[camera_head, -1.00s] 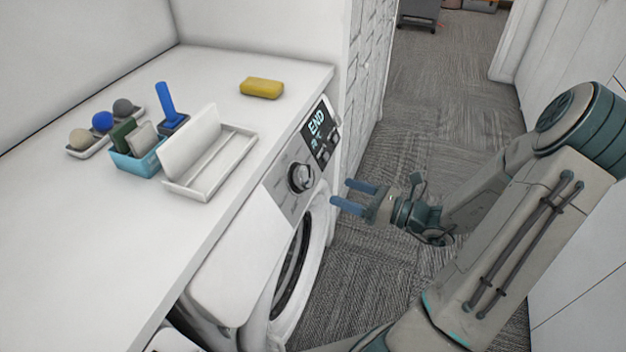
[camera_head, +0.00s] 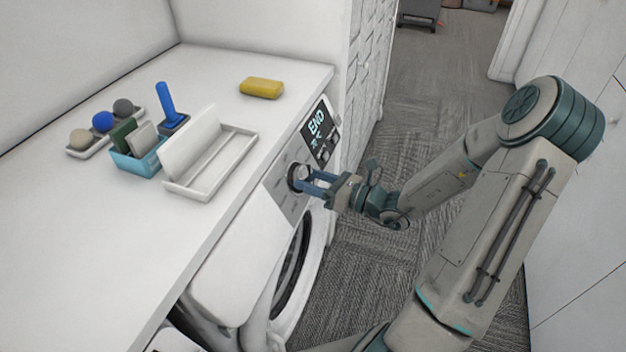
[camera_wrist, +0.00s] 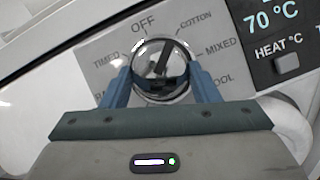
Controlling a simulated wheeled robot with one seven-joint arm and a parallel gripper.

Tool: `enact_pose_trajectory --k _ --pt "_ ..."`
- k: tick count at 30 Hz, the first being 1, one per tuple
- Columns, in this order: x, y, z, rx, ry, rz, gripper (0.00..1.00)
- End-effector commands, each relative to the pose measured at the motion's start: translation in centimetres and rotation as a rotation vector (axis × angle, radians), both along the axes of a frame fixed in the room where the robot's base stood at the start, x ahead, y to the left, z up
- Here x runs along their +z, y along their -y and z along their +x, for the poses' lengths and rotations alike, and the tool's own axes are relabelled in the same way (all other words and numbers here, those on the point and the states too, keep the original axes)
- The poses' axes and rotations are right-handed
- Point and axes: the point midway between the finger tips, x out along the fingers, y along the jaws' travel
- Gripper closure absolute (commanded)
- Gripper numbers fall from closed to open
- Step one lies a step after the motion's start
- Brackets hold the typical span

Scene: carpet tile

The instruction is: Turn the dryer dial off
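The dryer dial (camera_head: 296,172) is a round silver knob on the grey front panel of the white machine. In the wrist view the dial (camera_wrist: 160,62) has a dark bar tilted to the upper right, between the printed OFF (camera_wrist: 143,25) and COTTON (camera_wrist: 195,18) labels. My gripper (camera_head: 309,182) is at the dial, its two blue fingers spread on either side of the knob. In the wrist view the fingers stand at the dial's left and right edges. I cannot tell whether they touch it. The dial's lower edge is partly hidden.
The display (camera_head: 317,128) reads END, with a HEAT button (camera_wrist: 288,62) below it. The round door (camera_head: 318,262) is under the dial. The white counter (camera_head: 90,230) above holds a yellow sponge (camera_head: 262,88), a white open case (camera_head: 210,165) and a blue bin (camera_head: 135,162).

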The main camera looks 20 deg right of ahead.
Motion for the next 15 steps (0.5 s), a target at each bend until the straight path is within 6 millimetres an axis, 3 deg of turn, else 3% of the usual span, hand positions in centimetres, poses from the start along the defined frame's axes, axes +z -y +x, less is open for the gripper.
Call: enact_pose_trajectory --k 15 --pt "-0.05 0.11 0.13 0.038 0.061 -0.046 0.67"
